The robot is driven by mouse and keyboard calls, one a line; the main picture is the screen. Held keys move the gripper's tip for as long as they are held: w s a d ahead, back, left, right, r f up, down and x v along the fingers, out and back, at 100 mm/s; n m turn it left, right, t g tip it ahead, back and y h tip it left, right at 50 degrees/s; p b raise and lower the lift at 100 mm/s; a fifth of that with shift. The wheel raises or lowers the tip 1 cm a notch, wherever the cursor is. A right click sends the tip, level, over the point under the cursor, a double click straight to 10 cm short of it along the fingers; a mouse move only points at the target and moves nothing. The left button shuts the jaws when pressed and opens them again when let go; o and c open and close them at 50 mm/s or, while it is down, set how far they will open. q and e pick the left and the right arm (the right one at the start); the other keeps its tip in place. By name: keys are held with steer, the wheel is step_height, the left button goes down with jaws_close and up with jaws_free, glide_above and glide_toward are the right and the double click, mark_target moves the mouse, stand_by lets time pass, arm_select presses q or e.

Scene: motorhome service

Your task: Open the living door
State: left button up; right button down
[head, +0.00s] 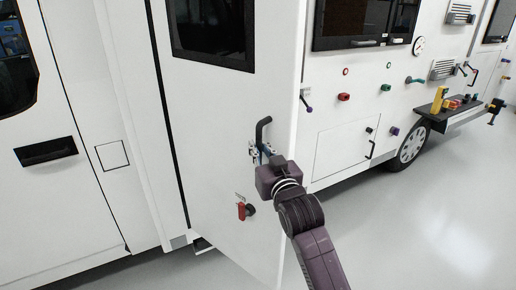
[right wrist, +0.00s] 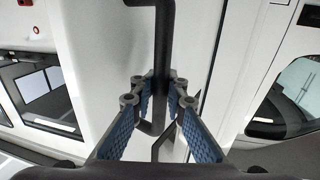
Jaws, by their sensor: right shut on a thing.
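The living door (head: 215,130) is a white panel with a dark window, on the motorhome's side in the head view. Its right edge stands out from the body wall, so it looks ajar. A black handle (head: 262,128) sits near that edge, and it also shows in the right wrist view (right wrist: 163,40) as a bent dark bar. My right gripper (head: 259,153) is closed around the handle's bar, with its blue finger pads on both sides of it in the right wrist view (right wrist: 160,100). My left gripper is not in view.
A red key tag (head: 241,210) hangs at a lock below the handle. To the right are a closed hatch (head: 343,148), coloured knobs, a wheel (head: 411,146) and a small shelf with tools (head: 455,112). The grey floor (head: 420,220) in front is clear.

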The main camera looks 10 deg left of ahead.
steer(key=shift+d+f, duration=0.15)
steer(key=shift+f, duration=0.1)
steer(key=c, duration=2.2)
jaws_free()
steer(key=shift+o, duration=1.2)
steer(key=shift+s+d+r, duration=0.15)
steer(key=shift+d+r, duration=0.1)
steer(key=shift+a, duration=0.15)
steer(key=shift+s, duration=0.35)
steer(key=v, duration=1.1)
steer(key=shift+d, duration=0.35)
steer(key=shift+c, duration=0.6)
